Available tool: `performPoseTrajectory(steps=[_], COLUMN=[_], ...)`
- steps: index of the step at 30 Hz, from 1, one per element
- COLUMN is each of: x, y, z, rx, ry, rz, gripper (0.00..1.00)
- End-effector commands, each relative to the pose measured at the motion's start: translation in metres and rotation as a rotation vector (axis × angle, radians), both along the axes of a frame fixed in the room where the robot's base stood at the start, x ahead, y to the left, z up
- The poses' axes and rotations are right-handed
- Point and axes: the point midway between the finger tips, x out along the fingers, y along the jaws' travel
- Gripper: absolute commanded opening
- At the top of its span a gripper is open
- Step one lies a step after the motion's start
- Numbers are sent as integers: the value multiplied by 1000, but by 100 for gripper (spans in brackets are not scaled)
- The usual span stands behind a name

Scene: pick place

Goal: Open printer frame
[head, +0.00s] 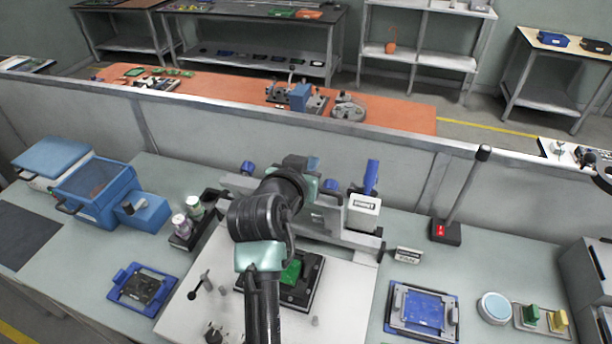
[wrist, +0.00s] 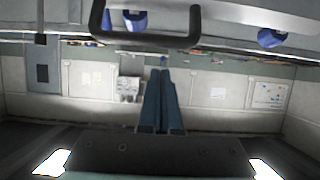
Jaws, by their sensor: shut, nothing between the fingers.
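The printer stands at the middle of the bench in the head view, with a grey frame (head: 355,239) along the back of a white base plate (head: 345,290). My arm crosses in front and hides much of it. In the wrist view my gripper (wrist: 163,72) is shut and empty, its two dark blue fingers pressed together. A dark U-shaped handle (wrist: 145,40) spans the top of that view, close to the fingertips, with no grip on it. A grey bar with blue knobs (wrist: 272,37) lies beyond it. My fingertips cannot be made out in the head view.
A green piece (head: 291,272) sits on a black fixture on the base plate. Blue trays (head: 143,289) and (head: 421,310) lie either side. Bottles (head: 181,226), a blue box (head: 97,192) and an upright post (head: 465,190) stand around. A low partition runs behind.

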Motion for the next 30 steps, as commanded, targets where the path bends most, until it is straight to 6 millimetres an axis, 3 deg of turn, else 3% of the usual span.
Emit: performPoseTrajectory(steps=[2,13,30], x=[10,-21,-23], y=[-4,7,7], z=[-3,-22,-27], rx=[1,1,-2], ry=[2,2,-8], rz=[-1,0,0], gripper=[0,0,0])
